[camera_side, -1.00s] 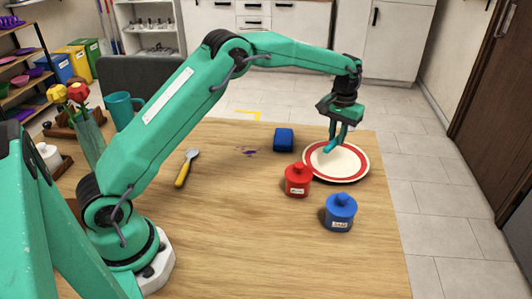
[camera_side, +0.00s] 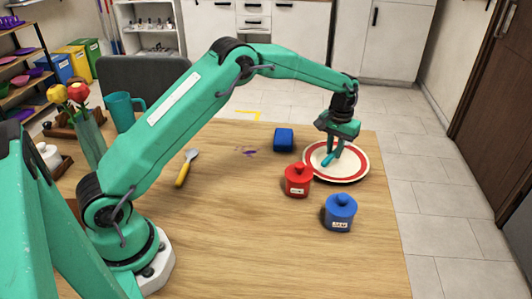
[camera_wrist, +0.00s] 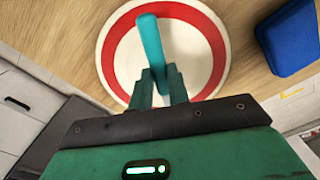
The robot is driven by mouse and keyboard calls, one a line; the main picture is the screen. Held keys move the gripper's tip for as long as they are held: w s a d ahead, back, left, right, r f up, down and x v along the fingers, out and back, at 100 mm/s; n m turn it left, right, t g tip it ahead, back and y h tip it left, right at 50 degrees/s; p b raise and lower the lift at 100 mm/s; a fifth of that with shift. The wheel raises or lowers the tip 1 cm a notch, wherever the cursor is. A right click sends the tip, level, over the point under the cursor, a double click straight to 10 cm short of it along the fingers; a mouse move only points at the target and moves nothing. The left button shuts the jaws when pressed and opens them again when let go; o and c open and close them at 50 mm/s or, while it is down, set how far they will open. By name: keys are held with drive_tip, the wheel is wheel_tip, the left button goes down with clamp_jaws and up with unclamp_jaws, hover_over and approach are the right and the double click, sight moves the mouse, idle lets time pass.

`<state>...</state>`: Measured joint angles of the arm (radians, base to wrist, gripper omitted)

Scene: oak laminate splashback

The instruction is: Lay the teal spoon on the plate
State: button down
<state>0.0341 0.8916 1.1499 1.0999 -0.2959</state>
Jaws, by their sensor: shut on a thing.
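The plate (camera_side: 352,172) is white with a red ring and lies flat on the table at its far right; it also fills the upper middle of the wrist view (camera_wrist: 122,64). My gripper (camera_side: 333,156) is low over the plate, and in the wrist view its fingers (camera_wrist: 159,82) are shut on the teal spoon (camera_wrist: 151,42). The spoon also shows in the side view (camera_side: 326,161) as a small teal piece over the plate. I cannot tell whether it touches the plate. The part of the spoon between and behind the fingers is hidden.
A red jar (camera_side: 298,181) stands close to the plate's near left side, and a blue jar (camera_side: 340,213) stands nearer the front. A blue block (camera_side: 284,139) lies left of the plate. A yellow-handled spoon (camera_side: 186,168) lies mid-table. The front middle of the table is clear.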

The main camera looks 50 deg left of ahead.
drive_tip(key=shift+f, duration=1.1)
drive_tip(key=c, duration=1.3)
unclamp_jaws()
drive_tip(key=shift+o, duration=0.2)
drive_tip(key=shift+r, duration=0.1)
wheel_tip(320, 180, up, 6)
drive_tip(key=shift+r, duration=0.8)
drive_tip(key=shift+r, duration=0.1)
